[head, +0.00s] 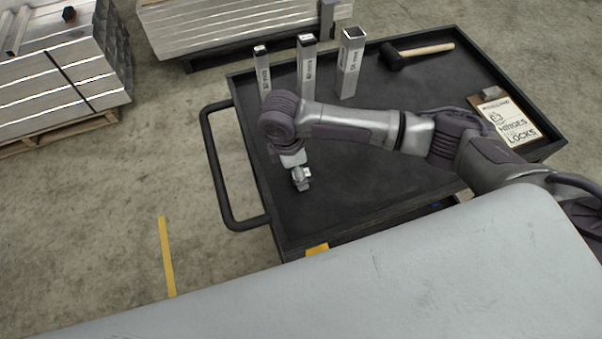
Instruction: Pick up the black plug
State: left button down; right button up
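My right arm reaches in from the right over the black cart. Its gripper (302,182) hangs down over the left part of the cart top, small and seen from above. I cannot tell whether its fingers are open or shut, or whether anything is between them. My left gripper is not in view.
On the black cart (400,190), three upright square aluminium tubes (262,70), (306,68), (350,64) stand along the back. A mallet (420,52) and a clipboard (508,121) lie to the right. Aluminium stacks (60,70), (225,25) stand behind. The cart handle (215,170) juts left.

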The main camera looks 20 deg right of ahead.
aim_at(309, 175)
jog(key=shift+d+f, duration=0.25)
jog(key=shift+f, duration=0.35)
jog(key=shift+d+f, duration=0.25)
jog(key=shift+f, duration=0.7)
jog(key=c, duration=0.8)
jog(key=shift+w, duration=0.1)
jog(key=c, duration=0.5)
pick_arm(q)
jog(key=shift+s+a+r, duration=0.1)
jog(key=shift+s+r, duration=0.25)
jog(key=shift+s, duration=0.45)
pick_arm(e)
jog(key=shift+o, duration=0.2)
